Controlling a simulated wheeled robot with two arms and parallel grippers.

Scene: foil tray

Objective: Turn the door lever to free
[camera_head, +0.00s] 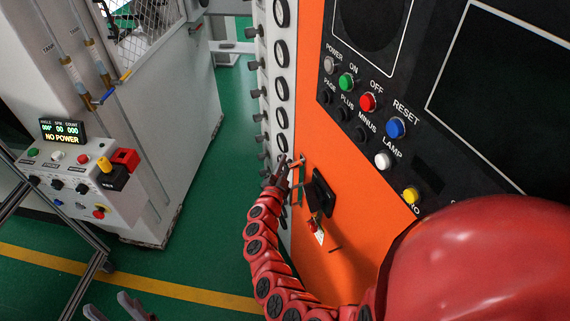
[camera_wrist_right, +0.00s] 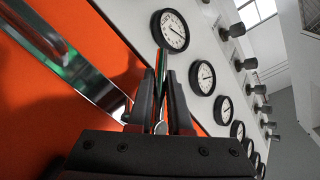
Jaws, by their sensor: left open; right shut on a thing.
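The door lever (camera_head: 298,161) is a small metal piece at the left edge of the orange panel in the head view. My right gripper (camera_head: 281,172) is at it, with its arm curving up from below. In the right wrist view the dark fingers of this gripper (camera_wrist_right: 161,88) are shut on the slim metal lever (camera_wrist_right: 161,66), which stands out past their tips. The fingers hide part of the lever, and I cannot read its exact angle. My left gripper (camera_head: 121,307) is open and empty at the bottom left of the head view, partly cut off by the frame.
A black handle (camera_head: 320,193) with a red tagged piece (camera_head: 315,226) is right of the lever. A chrome bar (camera_wrist_right: 68,65) runs beside my right gripper. Gauges (camera_head: 281,53) and knobs line the white edge. A grey machine (camera_head: 150,170) stands left across green floor.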

